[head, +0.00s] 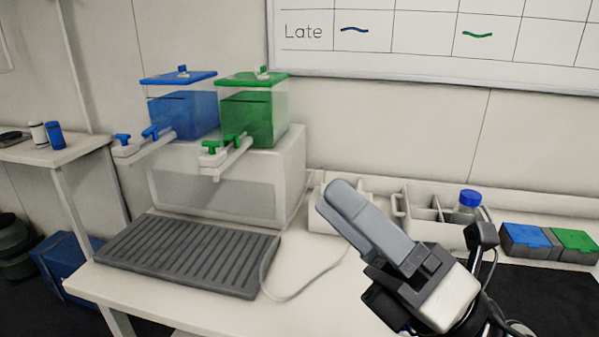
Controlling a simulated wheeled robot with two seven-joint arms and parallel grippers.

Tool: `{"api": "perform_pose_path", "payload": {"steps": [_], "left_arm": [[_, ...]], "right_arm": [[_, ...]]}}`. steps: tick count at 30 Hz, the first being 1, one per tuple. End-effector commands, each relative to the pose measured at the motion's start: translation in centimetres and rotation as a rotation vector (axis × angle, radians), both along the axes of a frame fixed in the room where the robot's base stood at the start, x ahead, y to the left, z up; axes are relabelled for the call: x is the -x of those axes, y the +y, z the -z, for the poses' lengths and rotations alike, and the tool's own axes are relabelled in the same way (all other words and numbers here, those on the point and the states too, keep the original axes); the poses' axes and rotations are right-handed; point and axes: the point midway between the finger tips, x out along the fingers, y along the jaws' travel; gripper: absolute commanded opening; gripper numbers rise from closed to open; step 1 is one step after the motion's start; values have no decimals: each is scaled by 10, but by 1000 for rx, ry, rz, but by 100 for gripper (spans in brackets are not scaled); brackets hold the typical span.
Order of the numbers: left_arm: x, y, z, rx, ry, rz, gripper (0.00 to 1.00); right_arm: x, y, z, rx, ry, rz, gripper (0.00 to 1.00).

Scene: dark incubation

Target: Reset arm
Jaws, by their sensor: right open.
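My right gripper (341,203) is raised over the right half of the white table (215,311), its grey fingers pointing up and to the left. It is seen edge-on, so the gap between the fingers is hard to see. It is open, and nothing shows in it. It stands in front of a white container (330,222) and hides part of it. My left gripper is not in view.
A blue tank (190,115) and a green tank (248,120) with taps sit on a white box behind a ribbed grey tray (185,254). A white caddy (428,232) holds a blue-capped bottle (467,205). Blue and green boxes (549,244) lie right, by a black mat (545,300).

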Motion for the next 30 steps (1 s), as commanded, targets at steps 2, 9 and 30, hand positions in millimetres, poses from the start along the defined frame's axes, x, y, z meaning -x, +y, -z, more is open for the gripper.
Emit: {"api": "perform_pose_path", "payload": {"steps": [2,9,30], "left_arm": [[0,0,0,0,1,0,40],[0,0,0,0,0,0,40],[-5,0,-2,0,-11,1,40]], "right_arm": [[-36,-40,16,-265,320,106,82],[-71,-139,160,-912,1162,446,82],[101,-162,363,-1545,2167,1114,82]]}}
